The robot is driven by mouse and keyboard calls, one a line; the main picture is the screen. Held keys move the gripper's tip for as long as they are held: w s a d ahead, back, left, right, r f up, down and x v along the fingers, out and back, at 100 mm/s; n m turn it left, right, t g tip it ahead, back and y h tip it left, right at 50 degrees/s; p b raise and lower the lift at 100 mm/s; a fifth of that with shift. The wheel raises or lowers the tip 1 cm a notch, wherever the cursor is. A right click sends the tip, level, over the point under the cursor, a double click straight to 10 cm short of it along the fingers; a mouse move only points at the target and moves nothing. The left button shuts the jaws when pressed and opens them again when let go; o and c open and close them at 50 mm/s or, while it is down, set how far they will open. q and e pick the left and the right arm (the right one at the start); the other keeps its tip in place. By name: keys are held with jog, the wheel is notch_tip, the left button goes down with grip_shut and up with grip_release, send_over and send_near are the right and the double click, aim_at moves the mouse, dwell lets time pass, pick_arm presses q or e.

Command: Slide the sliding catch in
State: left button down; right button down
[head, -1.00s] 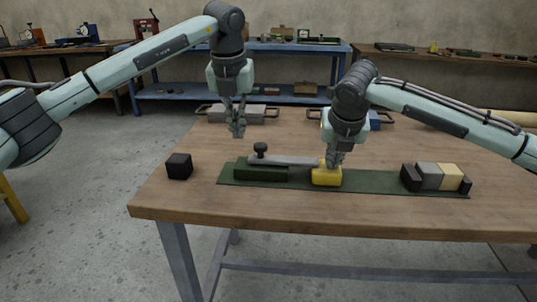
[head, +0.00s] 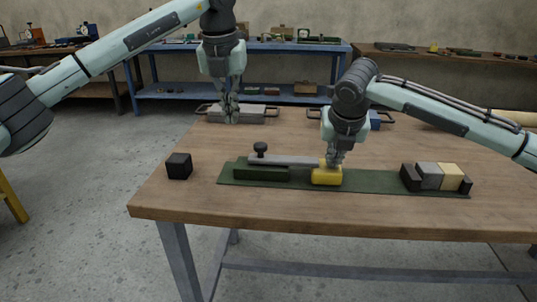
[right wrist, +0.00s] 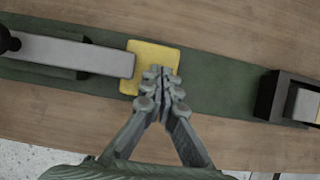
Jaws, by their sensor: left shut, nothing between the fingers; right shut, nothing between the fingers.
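The sliding catch is a grey bar (head: 295,160) with a black knob (head: 261,149) at its left end. It lies along a dark green block (head: 262,173) on a green base strip (head: 388,183). Its right end reaches a yellow block (head: 326,176); in the right wrist view the bar (right wrist: 90,56) ends at the yellow block's (right wrist: 138,51) left part. My right gripper (head: 332,163) is shut and empty, with its fingertips at the top of the yellow block; contact is hard to tell. My left gripper (head: 231,119) is shut and empty, above the table behind the knob.
A black cube (head: 179,166) stands left of the strip. A dark holder with grey and cream blocks (head: 437,177) sits at the strip's right end. Grey handled trays (head: 252,113) stand at the back. The table (head: 290,206) is clear in front.

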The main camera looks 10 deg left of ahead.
notch_tip(320, 180, up, 9)
jog(key=shift+f, duration=0.15)
dwell(0.9)
dwell(0.4)
